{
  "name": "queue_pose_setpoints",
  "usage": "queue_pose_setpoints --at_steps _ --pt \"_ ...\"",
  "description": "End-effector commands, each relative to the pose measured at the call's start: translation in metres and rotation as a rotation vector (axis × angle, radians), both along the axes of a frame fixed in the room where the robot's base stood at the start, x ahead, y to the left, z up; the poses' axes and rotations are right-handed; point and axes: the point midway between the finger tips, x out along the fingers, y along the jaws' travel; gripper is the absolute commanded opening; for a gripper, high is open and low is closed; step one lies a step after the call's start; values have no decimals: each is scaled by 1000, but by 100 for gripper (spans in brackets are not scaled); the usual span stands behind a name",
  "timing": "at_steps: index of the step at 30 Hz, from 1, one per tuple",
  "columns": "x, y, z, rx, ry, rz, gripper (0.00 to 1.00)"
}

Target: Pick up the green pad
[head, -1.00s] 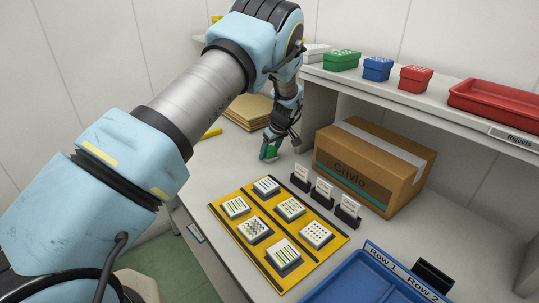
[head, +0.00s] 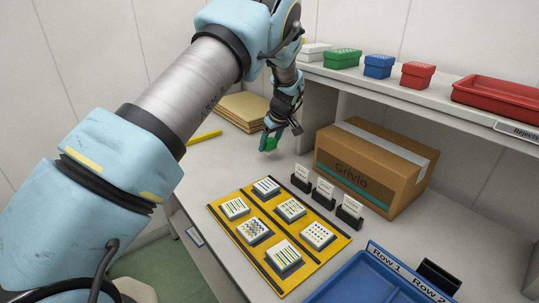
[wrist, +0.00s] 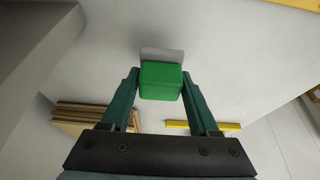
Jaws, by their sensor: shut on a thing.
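The green pad (wrist: 161,81) is a small green block held between the two fingers of my gripper (wrist: 160,88) in the wrist view. My gripper is shut on it. In the head view the gripper (head: 272,138) points down over the back left of the table, with the green pad (head: 268,145) at its fingertips. The pad appears raised above the table top. A pale grey patch shows just beyond the pad in the wrist view; I cannot tell what it is.
A yellow board (head: 247,247) with several patterned blocks lies in front. A cardboard box (head: 372,166) and small card holders (head: 323,191) stand to the right. A shelf (head: 440,105) holds colored boxes. A blue tray (head: 350,283) is front right. A yellow bar (head: 205,137) lies left.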

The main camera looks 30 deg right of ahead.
Motion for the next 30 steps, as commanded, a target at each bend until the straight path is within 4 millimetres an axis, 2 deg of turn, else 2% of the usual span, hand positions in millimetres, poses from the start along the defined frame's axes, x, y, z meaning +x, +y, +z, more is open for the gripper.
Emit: queue_pose_setpoints --at_steps 5,12,18,24,30 --pt "-8 39 -6 1 1 3 7" --pt "-21 106 -7 0 1 3 7" --pt "-30 149 -5 -1 1 2 7" --pt "-34 171 -3 1 0 1 7" --pt "-35 177 -2 1 0 -1 7"
